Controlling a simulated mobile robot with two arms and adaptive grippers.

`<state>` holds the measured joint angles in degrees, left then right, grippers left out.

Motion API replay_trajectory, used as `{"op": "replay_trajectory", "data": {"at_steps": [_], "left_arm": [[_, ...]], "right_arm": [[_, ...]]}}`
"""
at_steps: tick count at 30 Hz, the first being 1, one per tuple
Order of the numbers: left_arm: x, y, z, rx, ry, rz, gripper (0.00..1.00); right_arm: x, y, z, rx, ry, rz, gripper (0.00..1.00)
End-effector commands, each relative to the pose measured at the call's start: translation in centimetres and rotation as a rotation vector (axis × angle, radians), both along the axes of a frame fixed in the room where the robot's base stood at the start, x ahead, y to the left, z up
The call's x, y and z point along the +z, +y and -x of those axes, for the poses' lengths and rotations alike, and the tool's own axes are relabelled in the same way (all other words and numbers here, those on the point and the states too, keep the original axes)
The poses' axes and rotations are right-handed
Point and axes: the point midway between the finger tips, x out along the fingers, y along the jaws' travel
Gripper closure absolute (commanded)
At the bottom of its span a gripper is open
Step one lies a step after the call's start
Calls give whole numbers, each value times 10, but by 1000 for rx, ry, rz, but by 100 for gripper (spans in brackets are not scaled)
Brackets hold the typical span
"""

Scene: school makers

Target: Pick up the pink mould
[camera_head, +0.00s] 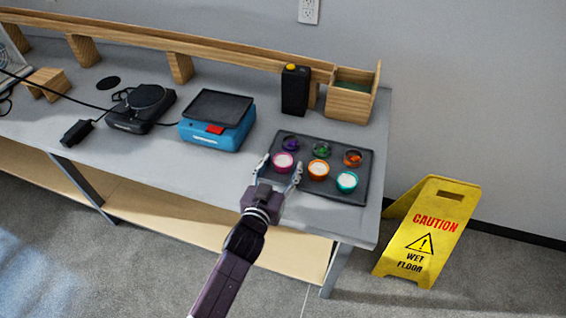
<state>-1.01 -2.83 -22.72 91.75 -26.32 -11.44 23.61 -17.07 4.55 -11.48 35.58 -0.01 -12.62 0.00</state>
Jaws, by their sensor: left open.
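The pink mould (283,162) is a small round cup with a pink rim and pale contents. It sits at the front left of a dark tray (318,191) on the grey table. My left gripper (279,169) is open, with one finger to the left of the pink mould and one to its right. I cannot tell whether the fingers touch it. My right gripper is not in view.
An orange mould (318,169) and a teal mould (346,181) stand right of the pink one. Purple (290,143), green (321,149) and orange-brown (352,158) cups form the back row. A blue scale (216,130) stands left. A yellow caution sign (427,232) stands on the floor.

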Motion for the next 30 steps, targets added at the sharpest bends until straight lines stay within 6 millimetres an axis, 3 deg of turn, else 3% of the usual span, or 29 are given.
{"op": "replay_trajectory", "data": {"at_steps": [3, 15, 25, 30], "left_arm": [[0, 0, 0, 0, 0, 0, 43], [0, 0, 1, 0, 1, 0, 87], [4, 0, 0, 0, -1, 0, 88], [21, 1, 0, 1, -4, -2, 88]], "right_arm": [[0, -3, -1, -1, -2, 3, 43], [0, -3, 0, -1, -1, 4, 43], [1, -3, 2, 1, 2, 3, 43], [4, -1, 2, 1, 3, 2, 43]]}}
